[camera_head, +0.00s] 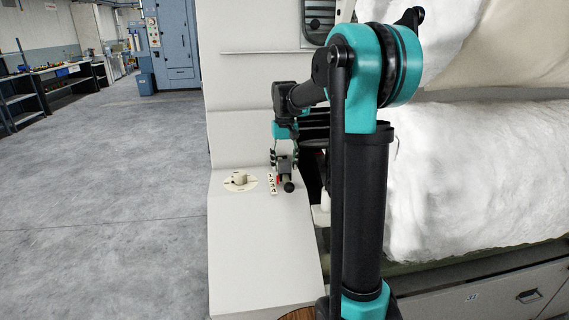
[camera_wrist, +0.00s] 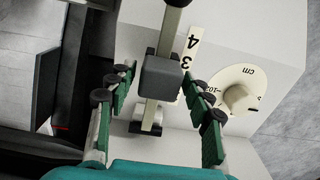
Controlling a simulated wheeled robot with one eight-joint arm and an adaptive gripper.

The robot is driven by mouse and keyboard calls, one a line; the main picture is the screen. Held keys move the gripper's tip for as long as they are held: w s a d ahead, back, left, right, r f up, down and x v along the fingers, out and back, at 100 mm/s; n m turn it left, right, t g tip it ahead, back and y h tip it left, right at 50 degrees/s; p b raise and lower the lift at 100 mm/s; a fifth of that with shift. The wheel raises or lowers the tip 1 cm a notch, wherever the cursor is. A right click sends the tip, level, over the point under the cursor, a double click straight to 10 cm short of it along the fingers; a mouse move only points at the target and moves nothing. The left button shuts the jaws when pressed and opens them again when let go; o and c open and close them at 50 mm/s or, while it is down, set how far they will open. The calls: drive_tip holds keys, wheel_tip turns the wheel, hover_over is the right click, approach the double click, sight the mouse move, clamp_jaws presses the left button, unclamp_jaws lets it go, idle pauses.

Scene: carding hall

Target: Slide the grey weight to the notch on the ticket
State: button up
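The grey weight (camera_wrist: 163,76) is a dark block sitting on a pale bar (camera_wrist: 171,36). In the head view the weight (camera_head: 285,166) is small and partly covered by my gripper. The ticket (camera_wrist: 193,46) is a white strip beside the bar with black numbers, 4 and 3 readable; it also shows in the head view (camera_head: 272,184). I cannot make out the notch. My gripper (camera_wrist: 156,77) is open, its green fingers on either side of the weight, with a visible gap on the left and a narrow one on the right. In the head view my gripper (camera_head: 284,156) is over the bar.
A cream dial knob (camera_wrist: 237,98) on a round plate marked "cm" is close to my right finger; it shows left of the ticket in the head view (camera_head: 239,178). A dark knob (camera_head: 289,187) ends the bar. White fibre rolls (camera_head: 470,170) are at right. Open floor lies left.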

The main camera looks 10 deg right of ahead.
sight(285, 161)
drive_tip(key=shift+o, duration=0.2)
wheel_tip(285, 161, up, 12)
idle(0.6)
